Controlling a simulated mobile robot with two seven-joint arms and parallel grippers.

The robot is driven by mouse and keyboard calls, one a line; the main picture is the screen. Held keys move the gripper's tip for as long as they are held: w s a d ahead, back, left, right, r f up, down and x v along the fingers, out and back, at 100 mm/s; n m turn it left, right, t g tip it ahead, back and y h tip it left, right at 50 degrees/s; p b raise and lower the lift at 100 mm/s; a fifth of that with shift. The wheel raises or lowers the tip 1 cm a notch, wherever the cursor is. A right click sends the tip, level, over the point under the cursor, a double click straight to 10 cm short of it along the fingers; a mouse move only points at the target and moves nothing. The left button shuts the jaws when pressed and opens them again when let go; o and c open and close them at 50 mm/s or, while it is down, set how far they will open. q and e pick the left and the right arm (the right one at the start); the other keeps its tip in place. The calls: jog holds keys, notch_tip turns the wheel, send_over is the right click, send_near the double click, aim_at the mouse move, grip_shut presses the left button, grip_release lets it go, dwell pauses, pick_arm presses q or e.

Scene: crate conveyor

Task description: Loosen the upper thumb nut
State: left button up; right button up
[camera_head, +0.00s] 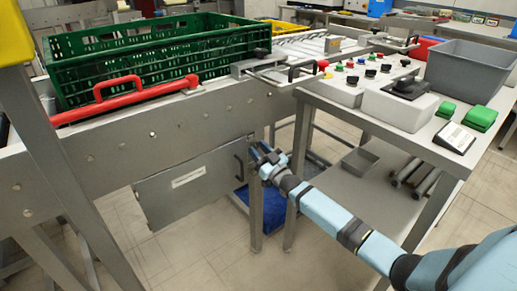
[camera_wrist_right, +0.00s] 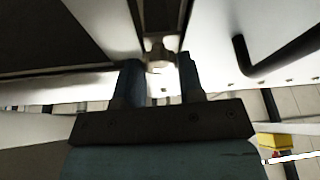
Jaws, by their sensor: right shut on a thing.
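My right gripper (camera_head: 262,152) is at the right end of the grey panel door under the conveyor side, close to the frame leg. In the right wrist view its two fingers (camera_wrist_right: 159,72) stand on either side of a small pale metal piece, which looks like the upper thumb nut (camera_wrist_right: 157,50). The gripper is shut on it. In the head view the nut is hidden by the gripper. My left gripper does not show in either view.
The panel door (camera_head: 160,195) has a label and a black handle (camera_head: 239,168) just left of my gripper. A green crate (camera_head: 150,75) sits on the conveyor above. A control table (camera_head: 440,150) stands right, and a blue bin (camera_head: 262,208) lies below.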

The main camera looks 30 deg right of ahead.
jog(key=n+y+p, duration=0.1)
jog(key=n, duration=0.2)
jog(key=n+g+y, duration=0.1)
jog(key=n+y, duration=0.1)
jog(key=n, duration=0.1)
jog(key=shift+d+r+n+p, duration=0.15)
jog(key=shift+n+p, duration=0.25)
jog(key=shift+n+g, duration=0.3)
jog(key=shift+n, duration=0.3)
jog(key=n+g+y+p, duration=0.1)
jog(key=n, duration=0.2)
jog(key=shift+d+r+n+y+p, duration=0.1)
jog(key=shift+n+y+p, duration=0.2)
jog(key=shift+p, duration=0.1)
jog(key=n+g+p, duration=0.1)
jog(key=n, duration=0.1)
jog(key=shift+n+y, duration=0.3)
jog(key=shift+n, duration=0.1)
jog(key=shift+n+g+p, duration=0.3)
jog(key=shift+n, duration=0.1)
jog(key=shift+n+g, duration=0.3)
jog(key=shift+n, duration=0.3)
jog(key=shift+n+p, duration=0.5)
jog(key=shift+n, duration=0.1)
jog(key=shift+g, duration=0.3)
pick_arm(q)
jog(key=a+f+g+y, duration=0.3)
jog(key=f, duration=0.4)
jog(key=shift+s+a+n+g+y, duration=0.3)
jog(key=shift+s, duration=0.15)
